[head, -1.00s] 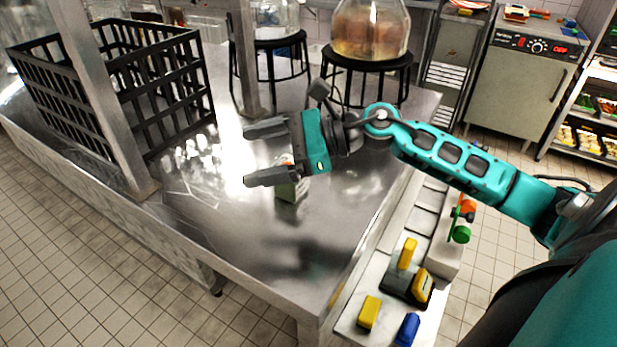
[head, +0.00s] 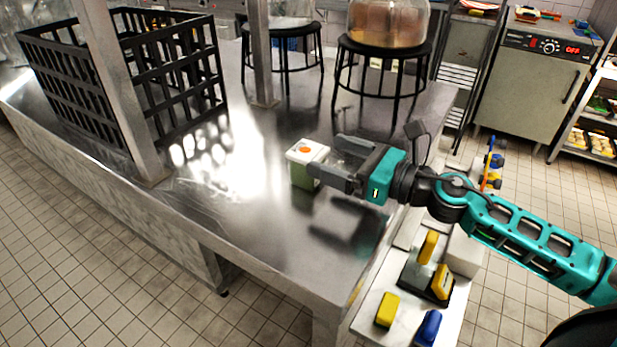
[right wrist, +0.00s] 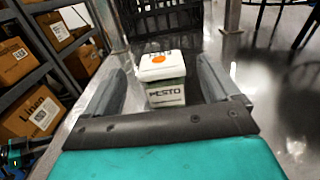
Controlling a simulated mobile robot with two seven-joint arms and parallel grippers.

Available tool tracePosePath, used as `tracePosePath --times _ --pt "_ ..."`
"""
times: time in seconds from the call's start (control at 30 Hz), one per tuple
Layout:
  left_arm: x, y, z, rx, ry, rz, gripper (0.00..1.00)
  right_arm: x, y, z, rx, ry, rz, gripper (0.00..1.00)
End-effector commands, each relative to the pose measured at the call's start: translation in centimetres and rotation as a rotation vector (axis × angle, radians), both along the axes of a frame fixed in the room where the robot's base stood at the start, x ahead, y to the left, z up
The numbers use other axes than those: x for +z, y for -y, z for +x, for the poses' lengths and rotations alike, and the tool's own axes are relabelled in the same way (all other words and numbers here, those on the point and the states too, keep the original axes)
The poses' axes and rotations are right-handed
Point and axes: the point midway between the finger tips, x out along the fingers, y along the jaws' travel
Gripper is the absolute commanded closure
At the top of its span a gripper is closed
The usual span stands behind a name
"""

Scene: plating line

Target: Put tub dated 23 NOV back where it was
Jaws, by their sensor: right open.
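A small tub (head: 303,164) with a white lid, an orange dot and a greenish body stands upright on the steel counter (head: 262,215).
A black crate (head: 180,75) stands at the back left beside steel posts (head: 112,90). Black stools (head: 385,50) bearing clear vessels stand at the back. The counter around the tub is clear.

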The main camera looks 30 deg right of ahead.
Motion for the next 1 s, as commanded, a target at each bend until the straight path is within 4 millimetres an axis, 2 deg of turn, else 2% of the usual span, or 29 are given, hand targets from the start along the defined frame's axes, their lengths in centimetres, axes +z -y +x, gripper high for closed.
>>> tracePosePath --times 0.03,0.2,0.27,0.33,0.57,1.0 --pt "-1.3 0.2 0.0 -0.003 -0.001 -0.004 0.57 -1.5 0.0 0.0 0.0 -0.001 0.001 0.11" --pt "-2.0 1.4 0.4 -0.017 -0.001 -0.028 0.57 -3.8 0.0 0.0 0.001 -0.001 0.002 0.11" --pt "0.0 1.6 0.8 -0.021 0.007 -0.032 0.57 -2.6 -0.4 0.7 0.0 0.002 0.003 0.11" --pt "0.6 1.6 1.1 -0.022 0.022 -0.032 0.57 -2.7 -0.6 1.2 -0.001 0.001 0.003 0.11" --pt "0.7 1.0 1.1 -0.014 0.028 -0.02 0.57 -2.8 -1.3 2.2 0.001 0.0 0.0 0.11" --pt "1.0 -0.1 0.4 -0.001 0.016 0.002 0.57 -2.8 -3.7 6.3 -0.001 0.0 0.001 0.11"
